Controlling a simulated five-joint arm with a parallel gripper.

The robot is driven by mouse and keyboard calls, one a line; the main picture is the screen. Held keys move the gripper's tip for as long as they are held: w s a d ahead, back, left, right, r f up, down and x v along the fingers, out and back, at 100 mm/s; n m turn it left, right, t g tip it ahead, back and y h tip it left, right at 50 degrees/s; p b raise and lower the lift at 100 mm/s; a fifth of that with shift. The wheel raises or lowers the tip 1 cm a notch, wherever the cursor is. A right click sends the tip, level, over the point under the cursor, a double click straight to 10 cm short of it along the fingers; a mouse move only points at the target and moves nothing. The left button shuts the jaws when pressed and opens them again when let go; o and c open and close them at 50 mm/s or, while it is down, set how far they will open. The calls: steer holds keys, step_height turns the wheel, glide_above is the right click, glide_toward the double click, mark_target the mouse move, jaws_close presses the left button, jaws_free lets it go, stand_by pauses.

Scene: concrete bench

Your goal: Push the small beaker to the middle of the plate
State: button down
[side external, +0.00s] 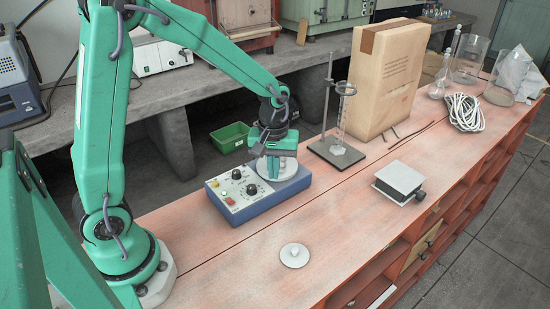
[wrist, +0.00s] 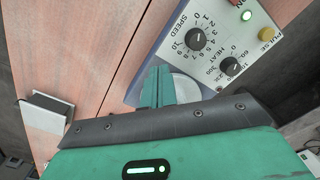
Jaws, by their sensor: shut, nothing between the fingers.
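The stirring hotplate, a blue-grey box (side external: 240,209) with a pale round plate (side external: 289,167), stands on the bench. My gripper (side external: 274,175) is over the round plate, its green fingers together and empty. In the wrist view the fingertips (wrist: 160,72) cover part of the pale plate (wrist: 187,89), whose near side is hidden by my gripper body. I cannot make out the small beaker in either view; my gripper may hide it. Whether the fingers touch the plate I cannot tell.
A white disc with a knob (side external: 294,255) lies on the bench in front. A stand with a rod (side external: 327,105), a lab jack (side external: 399,181), a cardboard box (side external: 385,80) and a coiled cable (side external: 465,112) stand to the right. The front middle of the bench is mostly free.

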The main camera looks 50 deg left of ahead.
steer(key=shift+w+a, duration=0.6)
steer(key=shift+a, duration=0.05)
steer(key=shift+w+a, duration=1)
steer(key=shift+s+d, duration=1.3)
steer(key=shift+d, duration=0.05)
steer(key=shift+s+d+r, duration=0.1)
steer(key=shift+d+r, duration=0.05)
steer(key=shift+r, duration=0.25)
step_height(320, 180, up, 9)
steer(key=shift+r, duration=0.15)
